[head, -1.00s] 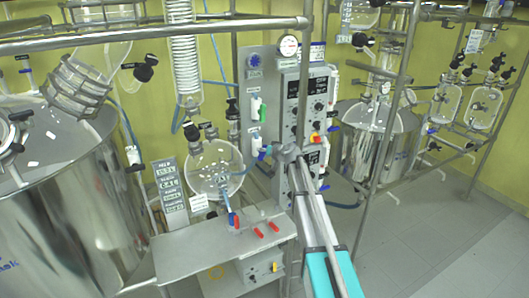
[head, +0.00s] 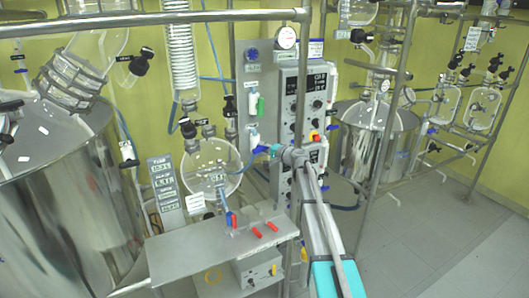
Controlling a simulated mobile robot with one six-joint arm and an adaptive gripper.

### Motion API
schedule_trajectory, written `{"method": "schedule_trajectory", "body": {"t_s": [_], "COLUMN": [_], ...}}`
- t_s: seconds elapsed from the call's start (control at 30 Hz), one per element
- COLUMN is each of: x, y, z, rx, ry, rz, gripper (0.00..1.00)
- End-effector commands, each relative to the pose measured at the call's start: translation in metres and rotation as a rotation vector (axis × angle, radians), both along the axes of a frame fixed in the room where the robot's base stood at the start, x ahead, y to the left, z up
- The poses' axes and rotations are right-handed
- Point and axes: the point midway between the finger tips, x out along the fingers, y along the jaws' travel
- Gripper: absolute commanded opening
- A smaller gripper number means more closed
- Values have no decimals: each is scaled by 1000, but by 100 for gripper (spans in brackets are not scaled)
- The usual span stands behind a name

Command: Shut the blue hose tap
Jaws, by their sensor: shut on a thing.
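The blue hose tap (head: 261,149) is on the left side of the grey instrument panel, below a tap with a green handle (head: 260,105). A blue hose runs close beside it, down to the left. My arm reaches up from the lower right, and my gripper (head: 272,150) is at the blue tap, shut on its handle. The gripper and wrist hide part of the tap, and the fingertips are too small to see clearly. The handle's exact angle is hard to tell.
A round glass vessel (head: 212,168) hangs left of the panel. A metal shelf (head: 190,258) with red-handled valves stands below, left of my arm. A steel post (head: 301,90) rises close to the panel. The floor at right (head: 440,235) is clear.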

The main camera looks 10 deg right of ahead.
Motion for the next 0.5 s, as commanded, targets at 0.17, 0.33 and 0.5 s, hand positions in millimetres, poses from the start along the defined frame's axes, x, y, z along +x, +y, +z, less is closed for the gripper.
{"method": "schedule_trajectory", "body": {"t_s": [0.17, 0.33, 0.5], "x": [2, 2, 2], "y": [-2, -2, -2], "z": [-3, -3, -2], "rx": [102, 159, 182], "ry": [32, 51, 59], "rz": [-5, -5, -5], "gripper": [0, 0, 0]}}
